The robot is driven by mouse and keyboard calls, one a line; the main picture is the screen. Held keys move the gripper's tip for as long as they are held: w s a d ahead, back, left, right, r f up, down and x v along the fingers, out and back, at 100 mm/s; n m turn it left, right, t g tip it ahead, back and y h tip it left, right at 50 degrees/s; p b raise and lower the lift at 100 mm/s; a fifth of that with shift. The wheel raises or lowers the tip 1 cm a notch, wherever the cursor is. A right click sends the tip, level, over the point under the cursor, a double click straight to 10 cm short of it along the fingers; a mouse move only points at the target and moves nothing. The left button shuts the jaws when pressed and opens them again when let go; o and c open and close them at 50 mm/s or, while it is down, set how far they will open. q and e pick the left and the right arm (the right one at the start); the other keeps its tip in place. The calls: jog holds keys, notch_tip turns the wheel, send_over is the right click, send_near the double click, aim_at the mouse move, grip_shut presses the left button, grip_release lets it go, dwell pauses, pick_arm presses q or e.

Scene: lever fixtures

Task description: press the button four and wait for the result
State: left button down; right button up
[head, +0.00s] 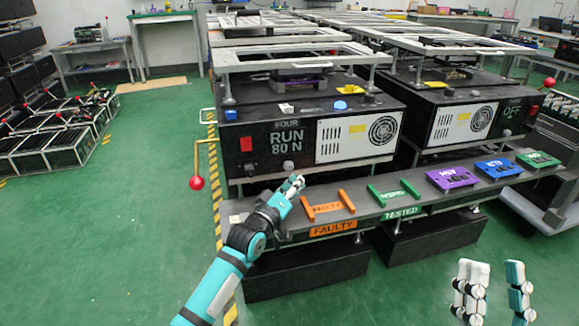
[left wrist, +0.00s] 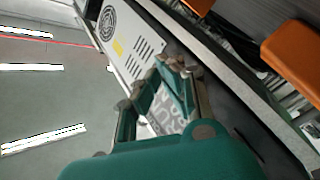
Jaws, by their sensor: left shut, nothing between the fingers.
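The black test machine (head: 360,110) marked FOUR shows "RUN 80 N" on its front panel (head: 286,137). A red square button (head: 246,144) is left of that text. My left gripper (head: 295,184) is shut and empty, below and right of the button and apart from it, over the left end of the shelf. In the left wrist view its closed fingers (left wrist: 172,72) point towards the machine's front, partly covering the panel text (left wrist: 166,118); the red button is not visible there. My right gripper (head: 494,286) is open and empty at the lower right.
A lever with a red ball (head: 197,183) sticks out left of the machine. The shelf (head: 352,207) holds orange FAULTY holders (head: 328,206), green TESTED holders (head: 395,192) and purple, blue and green boxes. A second machine (head: 465,122) stands right.

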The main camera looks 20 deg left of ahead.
pick_arm(q)
jog(key=shift+s+d+r+p, duration=0.1)
jog(key=shift+s+d+p, duration=0.1)
jog(key=shift+s+p, duration=0.1)
jog(key=shift+s+d+p, duration=0.3)
jog(key=shift+s+p, duration=0.1)
jog(key=shift+s+d+p, duration=0.35)
jog(key=shift+s+p, duration=0.15)
jog(key=shift+s, duration=0.15)
pick_arm(e)
jog(key=w+f+g+h, duration=0.2)
jog(key=w+f+g, duration=0.3)
jog(key=f, duration=0.5)
jog(key=shift+w+g+h, duration=0.15)
jog(key=shift+g+h, duration=0.25)
jog(key=shift+g, duration=0.8)
